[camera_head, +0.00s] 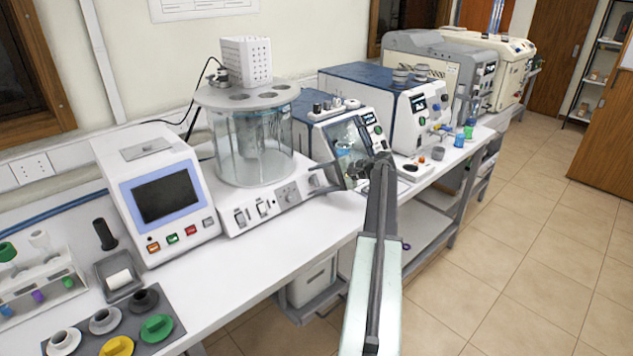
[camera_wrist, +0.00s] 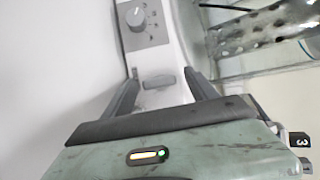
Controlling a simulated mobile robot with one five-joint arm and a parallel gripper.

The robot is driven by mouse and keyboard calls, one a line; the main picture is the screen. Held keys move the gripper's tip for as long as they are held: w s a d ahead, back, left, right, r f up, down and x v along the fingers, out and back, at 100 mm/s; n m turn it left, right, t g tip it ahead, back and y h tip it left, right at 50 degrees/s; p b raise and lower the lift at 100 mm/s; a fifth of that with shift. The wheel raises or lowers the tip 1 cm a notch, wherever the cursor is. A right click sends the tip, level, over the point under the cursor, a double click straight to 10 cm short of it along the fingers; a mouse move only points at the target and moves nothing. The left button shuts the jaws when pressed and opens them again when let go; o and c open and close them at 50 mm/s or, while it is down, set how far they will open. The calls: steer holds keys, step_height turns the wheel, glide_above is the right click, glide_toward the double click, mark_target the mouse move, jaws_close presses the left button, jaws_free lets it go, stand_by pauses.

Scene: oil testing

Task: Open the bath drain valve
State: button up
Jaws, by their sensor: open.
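The bath (camera_head: 252,145) is a clear glass cylinder on a white base, with a grey lid. A grey part that looks like the drain valve (camera_head: 325,168) sticks out at the right end of the base. In the wrist view a small grey tab, likely the valve handle (camera_wrist: 159,82), lies between the fingertips, with a gap on each side. My gripper (camera_wrist: 162,76) is open and empty, pointing at this end of the base. In the head view my arm reaches up from the bottom, and the fingers are hard to make out there.
A dial knob (camera_wrist: 135,17) is on the base's front panel. An instrument with a clear front (camera_head: 350,150) stands close on the right. The floor (camera_head: 530,250) at right is clear.

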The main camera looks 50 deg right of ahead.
steer(key=p+v, duration=0.3)
steer(key=v, duration=0.4)
steer(key=shift+s, duration=0.3)
steer(key=shift+d+r, duration=0.1)
steer(key=shift+r, duration=0.05)
